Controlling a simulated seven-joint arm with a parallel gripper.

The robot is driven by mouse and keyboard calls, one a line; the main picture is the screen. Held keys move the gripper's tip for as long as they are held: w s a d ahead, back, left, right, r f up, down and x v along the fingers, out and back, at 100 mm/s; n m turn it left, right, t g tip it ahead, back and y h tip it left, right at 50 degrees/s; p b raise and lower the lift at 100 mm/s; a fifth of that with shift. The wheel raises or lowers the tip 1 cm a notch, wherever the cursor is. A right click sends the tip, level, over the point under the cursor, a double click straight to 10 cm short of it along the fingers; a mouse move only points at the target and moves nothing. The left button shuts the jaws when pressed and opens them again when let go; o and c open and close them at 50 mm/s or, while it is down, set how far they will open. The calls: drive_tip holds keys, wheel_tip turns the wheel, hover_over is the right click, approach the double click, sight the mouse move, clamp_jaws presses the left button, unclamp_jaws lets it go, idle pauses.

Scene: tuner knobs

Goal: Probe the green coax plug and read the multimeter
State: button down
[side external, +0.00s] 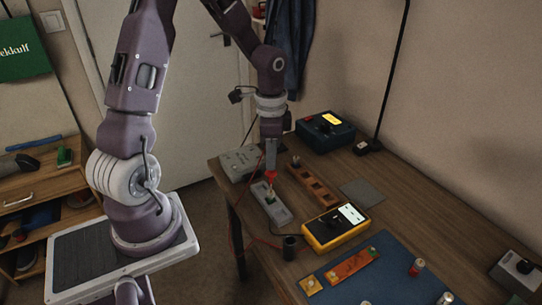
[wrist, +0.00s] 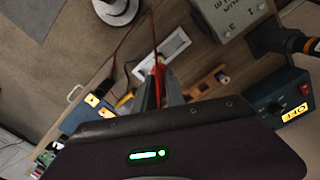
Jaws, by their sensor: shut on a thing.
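My gripper (side external: 271,163) is shut on a red probe (side external: 270,177), which points down. The probe and its red lead also show between the fingers in the wrist view (wrist: 157,76). A small green plug (side external: 270,199) sits in a pale grey holder (side external: 282,215), just below the probe. I cannot tell whether the probe tip touches it. The holder also shows beyond my fingers in the wrist view (wrist: 178,42), where the plug is not clear. The yellow multimeter (side external: 312,235) lies right of the holder, its display (side external: 351,214) lit but too small to read.
A wooden rack with holes (side external: 316,189) lies right of the holder. A grey box (side external: 240,162) and a dark blue box with a lit yellow display (side external: 326,133) stand behind. A dark cup (side external: 289,248) stands near the table's front edge. A blue mat (side external: 390,278) holds small parts.

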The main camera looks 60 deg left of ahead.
drive_tip(key=shift+f, duration=0.3)
idle(0.9)
drive_tip(key=shift+r, duration=0.1)
idle(3.3)
drive_tip(key=shift+r, duration=2.4)
